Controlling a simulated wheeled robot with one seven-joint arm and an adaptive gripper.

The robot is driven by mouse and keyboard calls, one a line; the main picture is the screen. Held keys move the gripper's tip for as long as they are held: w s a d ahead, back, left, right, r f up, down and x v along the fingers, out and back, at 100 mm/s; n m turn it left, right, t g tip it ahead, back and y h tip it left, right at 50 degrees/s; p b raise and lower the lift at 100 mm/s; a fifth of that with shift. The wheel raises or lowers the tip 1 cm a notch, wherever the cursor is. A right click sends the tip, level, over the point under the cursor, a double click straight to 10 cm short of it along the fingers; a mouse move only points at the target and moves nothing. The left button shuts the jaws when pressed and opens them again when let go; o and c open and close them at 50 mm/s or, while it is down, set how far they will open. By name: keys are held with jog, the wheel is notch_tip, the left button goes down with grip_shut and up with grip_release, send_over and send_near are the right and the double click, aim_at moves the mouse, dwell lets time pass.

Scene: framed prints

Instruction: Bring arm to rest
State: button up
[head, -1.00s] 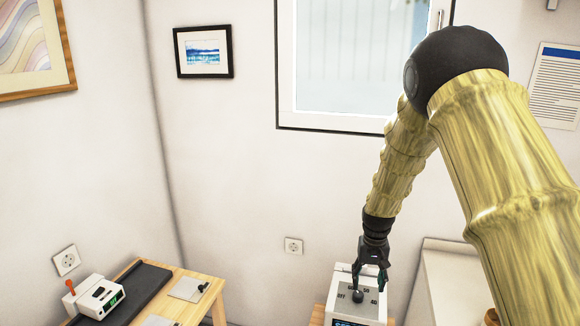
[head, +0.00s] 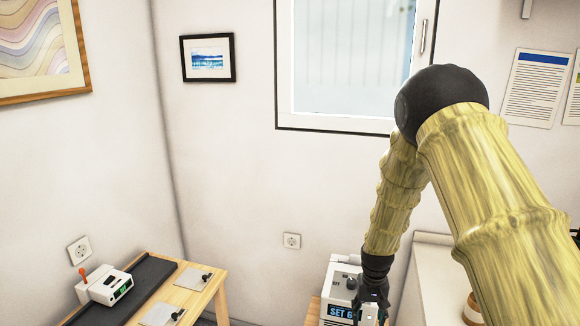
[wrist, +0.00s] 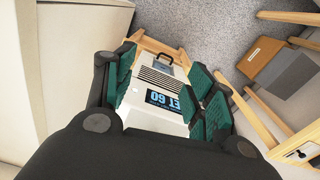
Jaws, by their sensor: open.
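My bamboo-patterned arm bends at a dark elbow joint in the head view.
A wooden table (head: 215,282) at lower left holds a dark mat, grey plates and a small white box (head: 104,285) with an orange lever. A white cabinet (head: 420,285) stands right of the device. In the wrist view, a brown box (wrist: 275,68) sits on the right.

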jog(key=s+f, duration=1.4)
jog(key=s, duration=0.8)
jog(key=s+f, duration=0.3)
jog(key=s, duration=0.8)
jog(key=s+f+n, duration=0.1)
jog(key=s+f, duration=0.3)
jog(key=s, duration=0.7)
jog(key=shift+a+b, duration=0.25)
jog(key=shift+b, duration=0.2)
